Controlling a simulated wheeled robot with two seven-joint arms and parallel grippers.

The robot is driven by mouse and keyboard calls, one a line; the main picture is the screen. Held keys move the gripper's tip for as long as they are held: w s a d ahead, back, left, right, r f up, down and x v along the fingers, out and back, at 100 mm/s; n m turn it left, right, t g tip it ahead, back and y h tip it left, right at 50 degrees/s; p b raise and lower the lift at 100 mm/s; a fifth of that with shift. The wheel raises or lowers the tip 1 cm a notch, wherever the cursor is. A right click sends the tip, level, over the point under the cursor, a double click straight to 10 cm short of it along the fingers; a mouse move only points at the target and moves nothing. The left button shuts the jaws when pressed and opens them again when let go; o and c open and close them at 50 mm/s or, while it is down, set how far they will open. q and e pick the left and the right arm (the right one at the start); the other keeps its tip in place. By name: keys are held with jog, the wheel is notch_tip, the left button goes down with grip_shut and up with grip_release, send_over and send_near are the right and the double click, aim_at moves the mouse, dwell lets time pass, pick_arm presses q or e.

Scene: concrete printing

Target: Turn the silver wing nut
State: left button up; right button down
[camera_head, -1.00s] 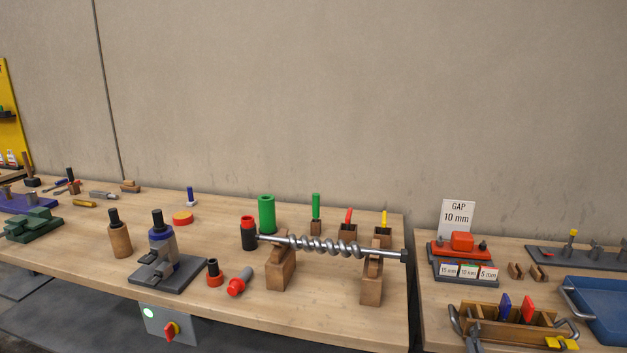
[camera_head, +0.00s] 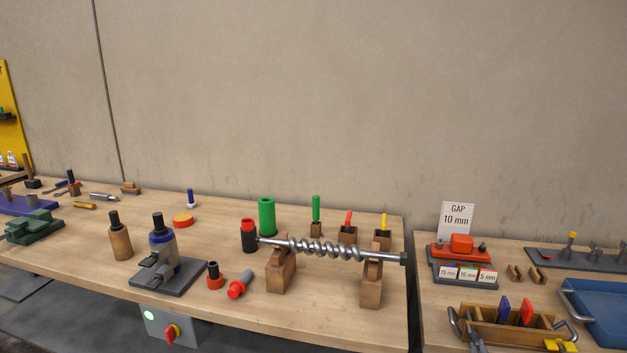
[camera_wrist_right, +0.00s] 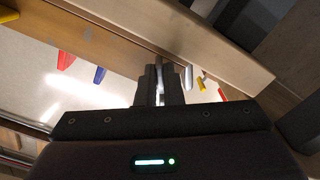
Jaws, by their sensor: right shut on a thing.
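My right gripper (camera_wrist_right: 160,86) is in the middle of the right wrist view, with its dark fingers closed together. A narrow, bright silver piece shows between the fingers, and the gripper is shut on it. It appears to be the silver wing nut, but the fingers hide most of it and its wings cannot be made out. In the head view only a small grey part of the right gripper (camera_head: 476,338) shows at the bottom edge, by the left end of the wooden tray (camera_head: 483,320). My left gripper is not in view.
The tray holds a blue piece (camera_head: 504,306) and a red piece (camera_head: 527,311). A blue bin (camera_head: 600,312) stands to its right. Behind are the gap sign (camera_head: 458,216) and a red block stand (camera_head: 460,250). A steel auger (camera_head: 325,250) rests on wooden supports on the left bench.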

aim_at(478, 348)
jog(key=c, duration=1.6)
grip_release()
jog(key=p+v, duration=0.3)
jog(key=v, duration=0.1)
jog(key=shift+s, duration=0.25)
